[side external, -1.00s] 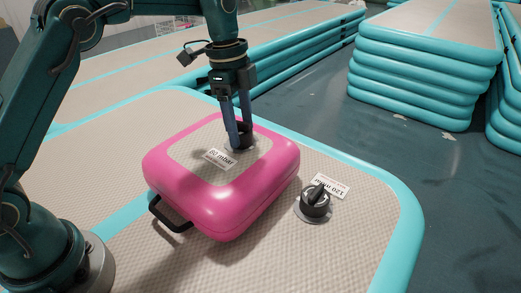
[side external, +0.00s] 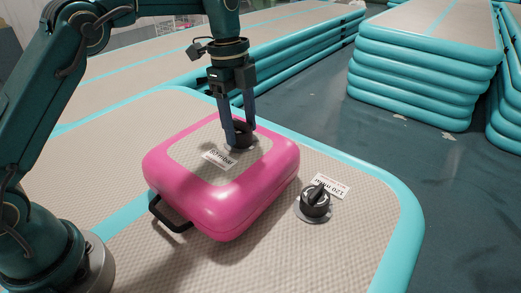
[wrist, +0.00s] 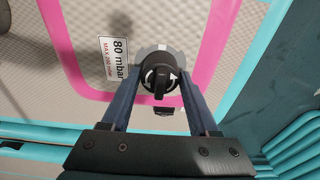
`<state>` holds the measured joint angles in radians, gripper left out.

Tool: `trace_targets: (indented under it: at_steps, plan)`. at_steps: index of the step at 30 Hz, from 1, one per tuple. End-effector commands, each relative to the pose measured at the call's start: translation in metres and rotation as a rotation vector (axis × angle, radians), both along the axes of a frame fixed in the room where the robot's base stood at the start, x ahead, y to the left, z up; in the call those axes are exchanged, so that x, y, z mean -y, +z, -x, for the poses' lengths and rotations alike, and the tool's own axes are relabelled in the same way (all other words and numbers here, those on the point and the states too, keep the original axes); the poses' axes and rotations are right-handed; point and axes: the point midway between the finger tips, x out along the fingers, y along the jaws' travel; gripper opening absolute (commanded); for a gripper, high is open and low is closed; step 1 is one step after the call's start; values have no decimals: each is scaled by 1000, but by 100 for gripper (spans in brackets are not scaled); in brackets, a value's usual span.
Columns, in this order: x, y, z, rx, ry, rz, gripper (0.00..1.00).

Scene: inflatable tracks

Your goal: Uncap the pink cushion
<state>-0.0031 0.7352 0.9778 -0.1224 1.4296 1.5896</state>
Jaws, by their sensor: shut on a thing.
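The pink cushion (side external: 228,205) lies on the beige and turquoise inflatable mat. It has a beige top panel, a black side handle and a label reading 80 mbar (wrist: 115,58). A black valve cap (wrist: 160,76) with a raised grip bar sits at a grey collar (wrist: 140,54) on its top. My gripper (side external: 239,131) points down from above, with one finger on each side of this cap, shut on it. The fingers partly hide the cap in the side view. I cannot tell whether the cap is loose in the collar.
A second black cap (side external: 316,200) sits in the mat (side external: 340,250) right of the cushion, beside a label reading 120 mbar (side external: 330,186). Stacked turquoise mats (side external: 410,80) stand at the back right.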

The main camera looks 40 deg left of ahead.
Motion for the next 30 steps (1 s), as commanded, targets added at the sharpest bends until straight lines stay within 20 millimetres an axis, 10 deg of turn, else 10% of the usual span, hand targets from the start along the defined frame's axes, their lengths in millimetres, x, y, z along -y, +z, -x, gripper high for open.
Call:
trace_targets:
  at_steps: [30]
  plan:
    - [0,39,-1,2,1,0,8]
